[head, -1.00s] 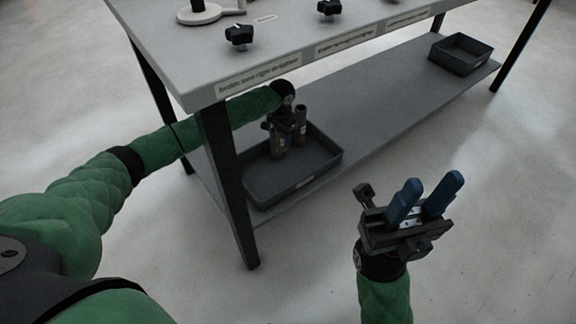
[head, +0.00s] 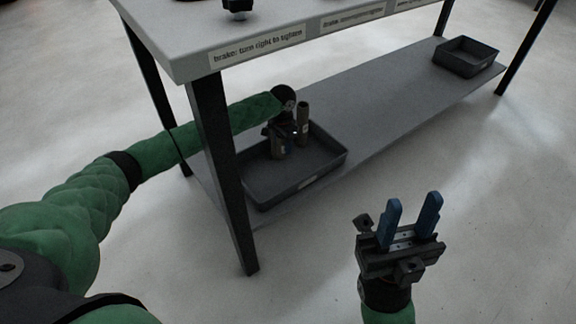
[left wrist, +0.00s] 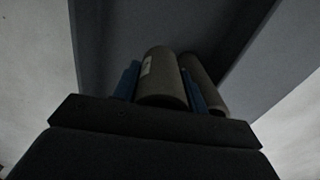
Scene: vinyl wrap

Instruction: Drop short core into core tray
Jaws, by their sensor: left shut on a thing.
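The core tray (head: 258,204) is a shallow dark grey tray on the bench's lower shelf. My left gripper (head: 283,143) is over the tray's far part. In the left wrist view its blue fingers (left wrist: 163,84) are shut on a brown-grey core (left wrist: 162,75) with a small pale label. The held core also shows in the head view (head: 277,150), partly hidden by the gripper. I cannot tell whether it touches the tray floor. A second core (head: 302,118) stands upright close to the right of the gripper. My right gripper (head: 411,197) is open and empty, outside the bench.
The bench top (head: 190,60) overhangs my left arm, and a dark bench leg (head: 225,180) stands just in front of the tray's left side. The lower shelf (head: 385,105) is clear towards a second dark tray (head: 466,57). The floor in front is free.

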